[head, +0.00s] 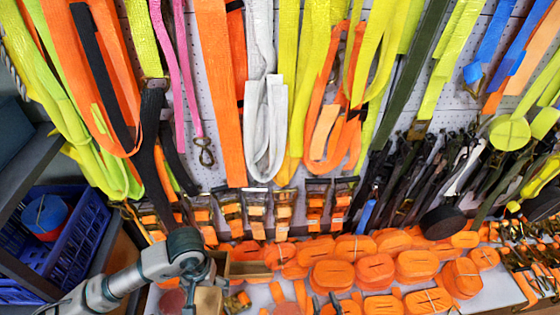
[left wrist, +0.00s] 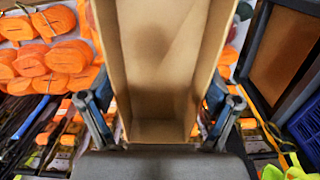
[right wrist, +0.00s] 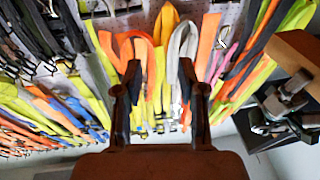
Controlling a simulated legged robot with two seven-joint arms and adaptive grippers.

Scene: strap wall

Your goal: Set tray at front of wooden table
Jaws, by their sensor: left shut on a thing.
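A light brown wooden tray (left wrist: 160,95) fills the middle of the left wrist view. My left gripper (left wrist: 158,118) has a finger on each side of it and is shut on it. In the head view, part of the tray (head: 250,269) shows beside my left gripper (head: 222,280), low and left of centre. The tray also shows in the right wrist view (right wrist: 303,52), at the right. My right gripper (right wrist: 158,78) is open, with nothing between its fingers. Its dark fingertips (head: 328,302) show at the bottom of the head view. I cannot make out the wooden table for certain.
A pegboard wall (head: 345,20) is hung with many straps. Rolled orange straps (head: 375,268) cover the surface below. A blue crate (head: 85,235) stands at the left by a dark shelf (head: 30,170). A brown panel in a dark frame (left wrist: 285,45) is at upper right.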

